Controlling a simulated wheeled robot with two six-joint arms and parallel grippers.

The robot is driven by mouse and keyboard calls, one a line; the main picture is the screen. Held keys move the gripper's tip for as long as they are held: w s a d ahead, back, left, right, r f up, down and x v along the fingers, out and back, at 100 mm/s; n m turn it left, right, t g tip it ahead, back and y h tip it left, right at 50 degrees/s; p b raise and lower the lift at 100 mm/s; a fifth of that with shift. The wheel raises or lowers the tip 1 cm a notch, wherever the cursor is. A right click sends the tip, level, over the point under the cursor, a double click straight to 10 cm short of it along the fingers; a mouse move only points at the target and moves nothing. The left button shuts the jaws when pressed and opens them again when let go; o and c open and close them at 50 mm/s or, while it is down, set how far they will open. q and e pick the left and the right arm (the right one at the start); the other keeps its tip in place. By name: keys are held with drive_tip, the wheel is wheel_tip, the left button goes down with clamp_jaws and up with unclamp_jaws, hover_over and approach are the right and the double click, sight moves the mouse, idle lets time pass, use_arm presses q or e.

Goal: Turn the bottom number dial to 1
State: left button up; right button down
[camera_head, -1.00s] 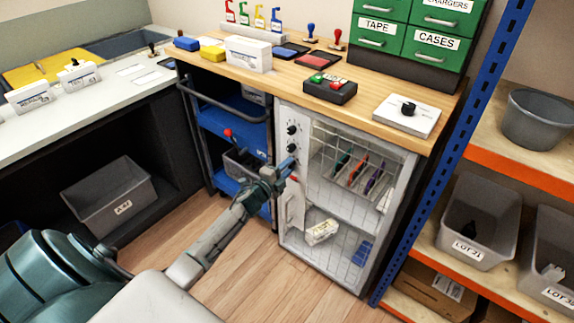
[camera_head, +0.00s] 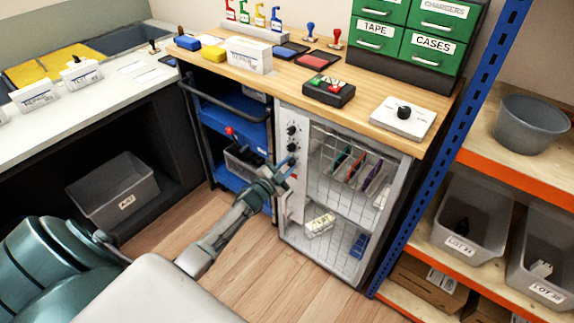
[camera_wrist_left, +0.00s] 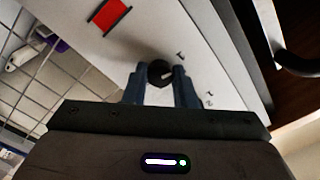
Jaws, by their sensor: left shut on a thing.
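The grey cabinet with a wire mesh door has a pale control strip (camera_head: 298,187) on its left side. Two black dials show there, an upper (camera_head: 291,131) and a middle one (camera_head: 292,147). My left gripper (camera_head: 285,165) reaches the strip just below them and mostly hides the bottom dial. In the left wrist view, the blue fingers of this gripper (camera_wrist_left: 159,83) are shut on the black bottom dial (camera_wrist_left: 159,70). The dial's pale mark points to the right, roughly between the printed 1 and 2. My right gripper is not in view.
A red switch (camera_wrist_left: 110,15) sits on the same panel, beside the dial. The mesh door (camera_head: 338,224) is to the right of the strip. A blue cart (camera_head: 229,118) stands close on the left. Wooden floor (camera_head: 262,275) lies open in front.

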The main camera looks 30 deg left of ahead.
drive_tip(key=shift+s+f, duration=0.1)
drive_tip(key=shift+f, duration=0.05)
use_arm(q)
drive_tip(key=o, duration=1)
drive_tip(key=shift+s, duration=0.1)
drive_tip(key=shift+s+f, duration=0.1)
drive_tip(key=shift+s, duration=0.2)
drive_tip(key=s, duration=1)
drive_tip(key=shift+a+b, duration=0.4)
drive_tip(key=shift+b, duration=0.05)
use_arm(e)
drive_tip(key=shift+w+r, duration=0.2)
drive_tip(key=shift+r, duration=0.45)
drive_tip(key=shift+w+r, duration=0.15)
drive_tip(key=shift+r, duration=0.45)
